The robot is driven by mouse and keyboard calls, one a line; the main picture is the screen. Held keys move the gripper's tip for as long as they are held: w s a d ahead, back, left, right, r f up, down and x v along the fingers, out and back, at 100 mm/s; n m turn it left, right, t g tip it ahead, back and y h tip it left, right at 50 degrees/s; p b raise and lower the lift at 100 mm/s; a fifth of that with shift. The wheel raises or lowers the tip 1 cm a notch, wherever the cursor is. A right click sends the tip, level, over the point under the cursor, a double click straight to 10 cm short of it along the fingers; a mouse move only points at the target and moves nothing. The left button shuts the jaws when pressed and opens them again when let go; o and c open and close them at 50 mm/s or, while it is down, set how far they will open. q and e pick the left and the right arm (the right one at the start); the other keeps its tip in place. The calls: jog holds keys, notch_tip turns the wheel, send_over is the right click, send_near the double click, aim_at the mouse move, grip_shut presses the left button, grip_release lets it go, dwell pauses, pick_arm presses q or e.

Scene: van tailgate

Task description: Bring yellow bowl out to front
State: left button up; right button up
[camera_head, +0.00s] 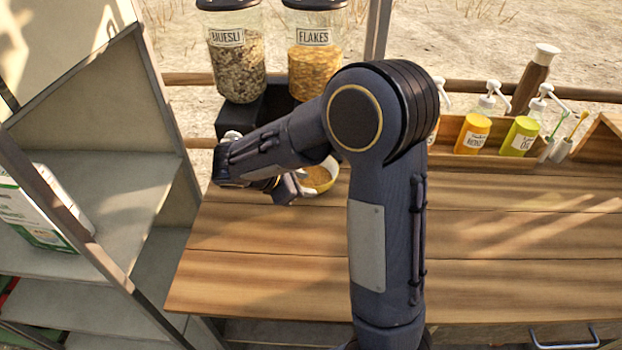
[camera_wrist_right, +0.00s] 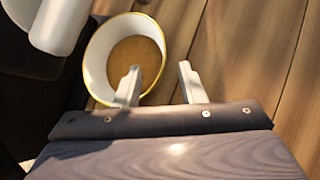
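The yellow bowl (camera_head: 326,183) stands at the back of the wooden counter, below the dispensers, partly hidden by my right arm. In the right wrist view the bowl (camera_wrist_right: 96,62) is white inside with a yellow rim and a brownish content or bottom. My right gripper (camera_head: 287,188) is beside the bowl's left side in the head view. In the right wrist view its fingers (camera_wrist_right: 160,67) are spread apart. One finger overlaps the bowl's inside and the other shows outside the rim, with no visible grip. Whether they touch the bowl is unclear. My left gripper is out of view.
Muesli (camera_head: 237,62) and flakes (camera_head: 314,60) dispensers stand on a dark base behind the bowl. Pump bottles (camera_head: 473,134) sit in a wooden rack at the back right. A shelf unit (camera_head: 90,180) borders the left. The counter's front and right (camera_head: 520,240) are clear.

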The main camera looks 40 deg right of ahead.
aim_at(321, 190)
jog(key=x, duration=0.7)
jog(key=shift+d+f, duration=0.1)
jog(key=shift+d, duration=0.05)
jog(key=shift+s, duration=0.1)
grip_shut()
